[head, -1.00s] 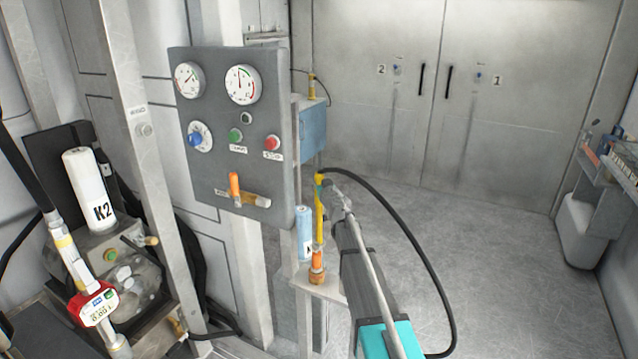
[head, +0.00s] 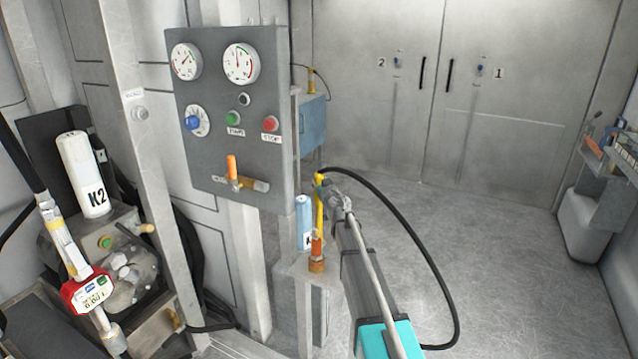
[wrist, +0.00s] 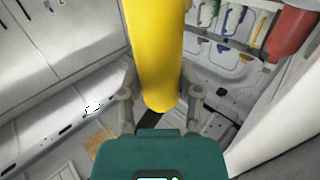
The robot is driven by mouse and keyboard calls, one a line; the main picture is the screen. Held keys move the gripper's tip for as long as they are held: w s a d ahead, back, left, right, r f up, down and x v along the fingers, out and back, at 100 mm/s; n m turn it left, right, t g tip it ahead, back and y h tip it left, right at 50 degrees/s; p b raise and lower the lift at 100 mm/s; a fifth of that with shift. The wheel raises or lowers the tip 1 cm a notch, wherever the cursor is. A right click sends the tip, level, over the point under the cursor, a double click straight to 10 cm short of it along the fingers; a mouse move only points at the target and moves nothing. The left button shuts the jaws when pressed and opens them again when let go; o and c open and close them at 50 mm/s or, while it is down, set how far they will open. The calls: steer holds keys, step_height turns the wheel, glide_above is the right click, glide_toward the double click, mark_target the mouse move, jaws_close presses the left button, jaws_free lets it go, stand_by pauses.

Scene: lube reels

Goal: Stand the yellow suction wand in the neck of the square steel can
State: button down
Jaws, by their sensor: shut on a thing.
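The yellow suction wand (head: 320,207) hangs roughly upright from my gripper (head: 329,190), with a black hose looping from its top to the right. In the wrist view the yellow wand (wrist: 157,45) lies between the two fingers of my gripper (wrist: 160,88), which are shut on it. In the head view the wand's lower end passes behind or next to an orange-topped fitting (head: 316,252), so I cannot tell whether they touch. I cannot pick out the square steel can or its neck for certain in either view.
A pale blue cylinder (head: 303,222) stands beside the wand on a small shelf (head: 300,268). The grey gauge panel (head: 232,130) is close on the left, with a blue box (head: 312,122) behind it. Open floor (head: 480,250) lies to the right.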

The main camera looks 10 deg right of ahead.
mark_target(320, 206)
steer(key=shift+f+b, duration=2.55)
steer(key=shift+f, duration=0.2)
steer(key=shift+f+b, duration=0.25)
steer(key=shift+b, duration=0.1)
steer(key=shift+s, duration=0.1)
steer(key=shift+c, duration=1)
jaws_free()
steer(key=shift+f, duration=0.1)
steer(key=s+d, duration=0.2)
steer(key=s, duration=0.9)
steer(key=shift+s, duration=0.35)
